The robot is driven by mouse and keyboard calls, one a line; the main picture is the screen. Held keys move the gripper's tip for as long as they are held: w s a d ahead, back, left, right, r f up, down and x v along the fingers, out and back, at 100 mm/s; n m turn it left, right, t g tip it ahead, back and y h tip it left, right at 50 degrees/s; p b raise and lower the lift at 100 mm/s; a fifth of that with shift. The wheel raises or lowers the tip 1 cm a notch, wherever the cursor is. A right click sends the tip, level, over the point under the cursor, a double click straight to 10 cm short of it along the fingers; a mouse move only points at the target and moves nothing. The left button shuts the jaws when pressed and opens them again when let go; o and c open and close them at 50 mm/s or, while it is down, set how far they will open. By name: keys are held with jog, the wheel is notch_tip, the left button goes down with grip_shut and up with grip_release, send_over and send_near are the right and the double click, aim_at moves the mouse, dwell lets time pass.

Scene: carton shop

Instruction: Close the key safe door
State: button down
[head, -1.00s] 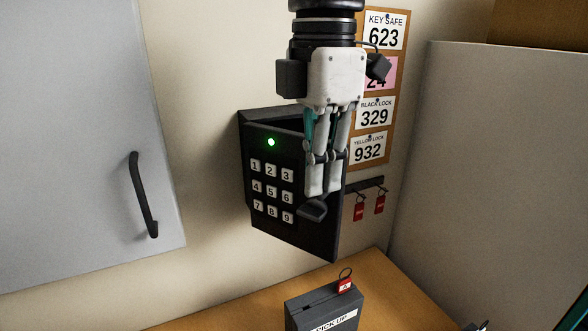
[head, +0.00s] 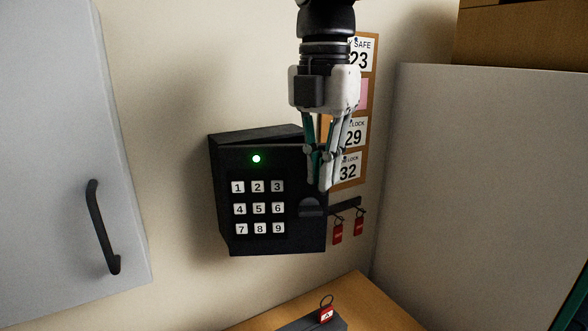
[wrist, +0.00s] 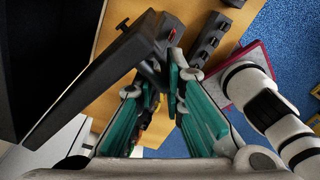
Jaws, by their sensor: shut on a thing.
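The key safe (head: 255,133) is a black box on the wall with a green light and a numbered keypad. Its door (head: 275,240) stands slightly ajar, hinged on the left. The door's dark knob (head: 312,207) is near the right edge. My gripper (head: 323,187) points down at the door's right edge, fingertips just above and beside the knob. It is shut on the door; the exact part between the fingertips is hard to make out. In the wrist view, the dark door slab (wrist: 95,85) runs up to the fingertips (wrist: 162,75).
Red-tagged keys (head: 337,232) hang right of the safe. A number board (head: 347,180) is behind my gripper. A grey cabinet with a handle (head: 98,225) is at left, a large grey panel (head: 480,190) at right. A dark box with a red tag (head: 326,314) stands below.

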jog(key=shift+w+d, duration=0.15)
jog(key=shift+d, duration=0.3)
jog(key=c, duration=1.8)
grip_release()
jog(key=shift+o, duration=0.2)
jog(key=shift+a, duration=0.1)
jog(key=shift+r, duration=0.1)
jog(key=shift+r, duration=0.3)
notch_tip(320, 180, up, 11)
jog(key=shift+r, duration=0.15)
